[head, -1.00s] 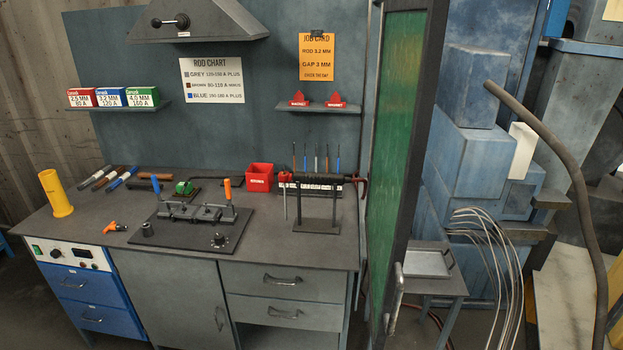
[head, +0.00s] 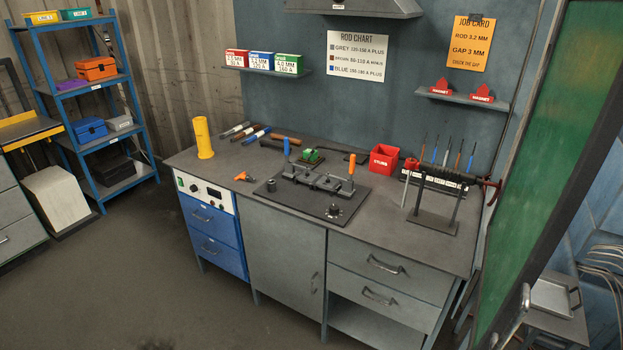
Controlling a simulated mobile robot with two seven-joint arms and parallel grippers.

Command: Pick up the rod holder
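I cannot tell for sure which thing is the rod holder. A small orange and dark clamp-like tool (head: 244,177) lies on the workbench (head: 230,168) near its front left, by the welding unit. At the right of the bench, a dark stand (head: 433,222) has a black horizontal bar and red end pieces. Several thin coloured rods (head: 447,151) stand upright behind it, by a rack with white labels. An open yellow cylinder (head: 203,137) stands upright at the bench's left end. Neither of my grippers is in view.
A black fixture plate (head: 330,207) with clamps sits mid-bench. A red box (head: 384,159) stands behind it. A green screen in a dark frame (head: 560,150) borders the bench's right end. Blue shelving (head: 50,100) stands at the left. The floor (head: 150,260) in front looks clear.

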